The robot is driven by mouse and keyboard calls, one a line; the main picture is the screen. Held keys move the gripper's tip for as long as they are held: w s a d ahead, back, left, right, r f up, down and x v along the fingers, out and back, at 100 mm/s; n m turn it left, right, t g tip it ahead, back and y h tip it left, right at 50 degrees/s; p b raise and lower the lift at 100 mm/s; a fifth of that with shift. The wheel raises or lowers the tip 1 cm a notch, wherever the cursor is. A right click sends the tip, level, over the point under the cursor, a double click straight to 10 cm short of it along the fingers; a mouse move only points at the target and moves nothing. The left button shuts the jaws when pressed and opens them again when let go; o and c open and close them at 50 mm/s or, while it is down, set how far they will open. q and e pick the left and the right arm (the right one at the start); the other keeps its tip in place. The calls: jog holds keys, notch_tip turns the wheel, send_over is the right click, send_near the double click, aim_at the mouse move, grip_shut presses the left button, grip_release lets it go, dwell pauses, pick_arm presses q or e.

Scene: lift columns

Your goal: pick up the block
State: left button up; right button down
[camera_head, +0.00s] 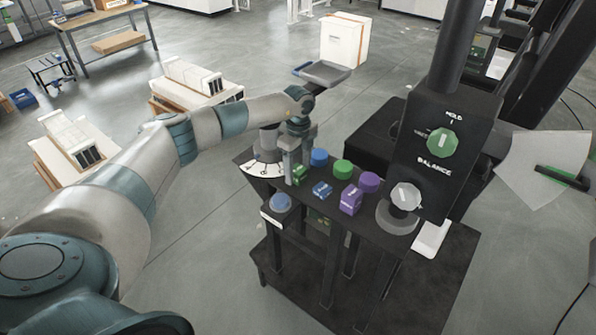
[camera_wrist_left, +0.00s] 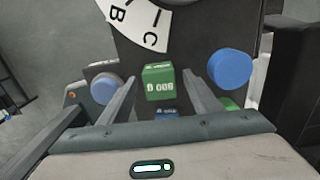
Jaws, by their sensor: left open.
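A green block (camera_head: 301,176) stands on the dark shelf below my left gripper (camera_head: 297,165). In the left wrist view the green block (camera_wrist_left: 158,82) shows white markings and lies between the two spread fingers of my left gripper (camera_wrist_left: 158,100), ahead of their tips. The gripper is open and empty, with no contact visible. A blue block (camera_head: 322,190) and a purple block (camera_head: 350,200) stand to the right of the green one. The blue block (camera_wrist_left: 166,114) is partly hidden in the left wrist view. My right gripper is out of view.
Blue (camera_head: 319,157), green (camera_head: 342,168) and purple (camera_head: 369,182) round discs sit behind the blocks. A blue button (camera_head: 281,203) is at the shelf's front left. A black panel with knobs (camera_head: 441,142) rises at right. A lettered white dial (camera_wrist_left: 140,22) lies beyond the green block.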

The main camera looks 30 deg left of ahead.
aim_at(300, 169)
pick_arm(q)
jog(key=shift+f, duration=0.15)
dwell(0.3)
grip_shut()
jog(key=shift+w+r, duration=0.1)
jog(key=shift+r, duration=0.1)
jog(key=shift+r+b, duration=0.45)
jog(key=shift+b, duration=0.05)
jog(key=r, duration=0.1)
jog(key=r+b, duration=0.1)
jog(key=r, duration=0.1)
jog(key=shift+d+b, duration=0.25)
jog(key=shift+b, duration=0.1)
jog(key=s+d+r+b, duration=0.1)
jog(key=d+r+b, duration=0.3)
jog(key=d+r, duration=0.3)
jog(key=shift+s+d, duration=0.15)
jog(key=shift+d, duration=1.9)
